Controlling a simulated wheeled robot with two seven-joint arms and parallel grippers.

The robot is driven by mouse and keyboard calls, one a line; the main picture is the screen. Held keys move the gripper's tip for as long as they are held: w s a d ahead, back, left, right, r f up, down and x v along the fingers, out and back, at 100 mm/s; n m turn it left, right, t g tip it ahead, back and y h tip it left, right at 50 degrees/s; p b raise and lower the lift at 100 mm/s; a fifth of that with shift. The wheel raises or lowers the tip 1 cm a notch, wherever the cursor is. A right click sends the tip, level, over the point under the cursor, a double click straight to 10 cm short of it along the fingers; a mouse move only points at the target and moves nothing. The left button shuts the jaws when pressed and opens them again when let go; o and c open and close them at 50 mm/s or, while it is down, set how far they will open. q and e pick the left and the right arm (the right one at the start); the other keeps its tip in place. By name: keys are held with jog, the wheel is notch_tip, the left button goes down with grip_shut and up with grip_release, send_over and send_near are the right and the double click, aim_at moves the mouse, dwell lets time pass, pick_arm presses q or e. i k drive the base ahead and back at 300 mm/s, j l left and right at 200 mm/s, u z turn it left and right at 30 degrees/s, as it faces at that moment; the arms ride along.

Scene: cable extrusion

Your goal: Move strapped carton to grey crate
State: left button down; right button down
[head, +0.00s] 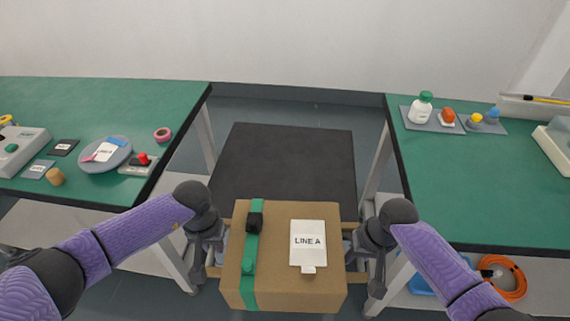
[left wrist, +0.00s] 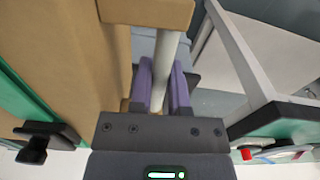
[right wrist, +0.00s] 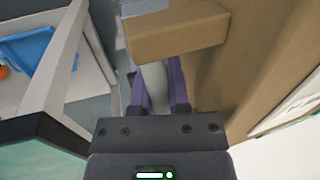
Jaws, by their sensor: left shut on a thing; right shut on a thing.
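The strapped carton (head: 275,275) is a brown box with a green strap (head: 248,285), a black buckle and a white LINE A label (head: 308,247). It is in front of me at the lower middle of the head view. My left gripper (head: 210,248) is shut on the pale bar handle (left wrist: 165,55) at the carton's left side. My right gripper (head: 368,258) is shut on the matching bar (right wrist: 154,75) at its right side. The carton looks level. I cannot make out the grey crate for certain; grey-blue surfaces (left wrist: 144,47) show partly behind the handle.
A black-topped low stand (head: 283,165) lies just beyond the carton. A green table (head: 60,100) at left holds a plate, tape and small devices. Another green table (head: 480,200) at right holds bottles on trays. Table legs flank both arms. An orange cable coil (head: 512,280) lies lower right.

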aim_at(290, 190)
jog(key=i, duration=0.9)
